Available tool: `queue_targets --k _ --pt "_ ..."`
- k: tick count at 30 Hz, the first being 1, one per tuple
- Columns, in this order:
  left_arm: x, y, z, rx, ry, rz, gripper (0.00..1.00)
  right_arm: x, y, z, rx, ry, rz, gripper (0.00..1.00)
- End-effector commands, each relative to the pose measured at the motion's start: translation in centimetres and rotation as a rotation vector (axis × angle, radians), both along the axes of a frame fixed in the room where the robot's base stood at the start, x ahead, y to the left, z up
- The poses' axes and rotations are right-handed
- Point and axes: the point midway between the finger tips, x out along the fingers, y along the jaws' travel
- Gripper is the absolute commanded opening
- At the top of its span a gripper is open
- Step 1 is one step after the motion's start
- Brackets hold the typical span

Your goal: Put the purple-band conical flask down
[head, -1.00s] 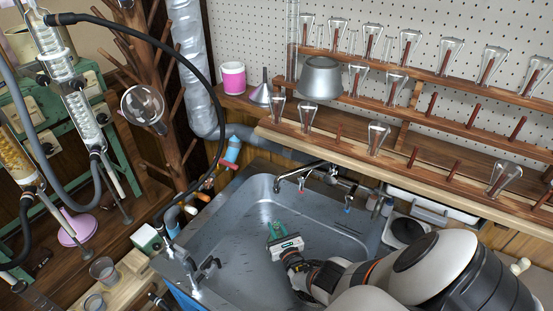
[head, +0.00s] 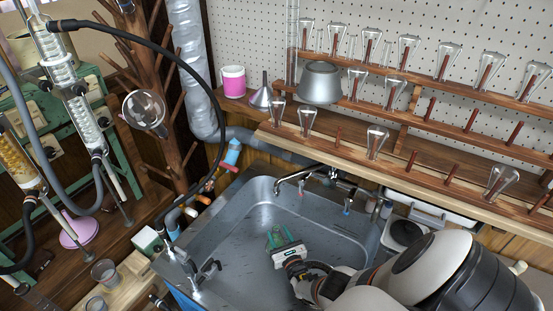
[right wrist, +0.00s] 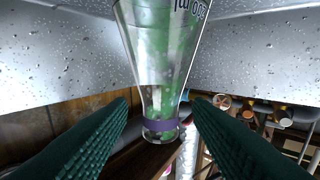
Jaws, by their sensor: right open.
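The purple-band conical flask (right wrist: 163,50) is clear glass with a green tint. Its wide body is at the top of the right wrist view and its neck, with the purple band, points down in that picture. My right gripper (right wrist: 160,108) is open, one dark green ribbed finger on each side of the neck, with gaps showing. In the head view my right gripper (head: 276,238) is low over the sink (head: 233,220). The flask is hard to make out there. Whether its base rests on the sink floor cannot be told. My left gripper is not in view.
A tap (head: 297,178) overhangs the sink's back edge. A wooden rack (head: 400,165) with several inverted flasks on pegs stands behind it. Glass apparatus fills the left. The sink's left part is clear.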

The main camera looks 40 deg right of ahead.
Motion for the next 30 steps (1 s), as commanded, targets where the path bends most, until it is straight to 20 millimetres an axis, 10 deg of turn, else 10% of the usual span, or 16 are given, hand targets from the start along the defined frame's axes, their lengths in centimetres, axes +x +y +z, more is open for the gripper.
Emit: queue_targets --k 13,30 --pt "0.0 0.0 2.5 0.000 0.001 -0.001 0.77 -8.2 3.1 0.1 0.001 0.001 0.001 0.46" --pt "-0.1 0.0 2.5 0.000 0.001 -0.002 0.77 -9.1 3.5 0.1 0.001 -0.001 0.000 0.46"
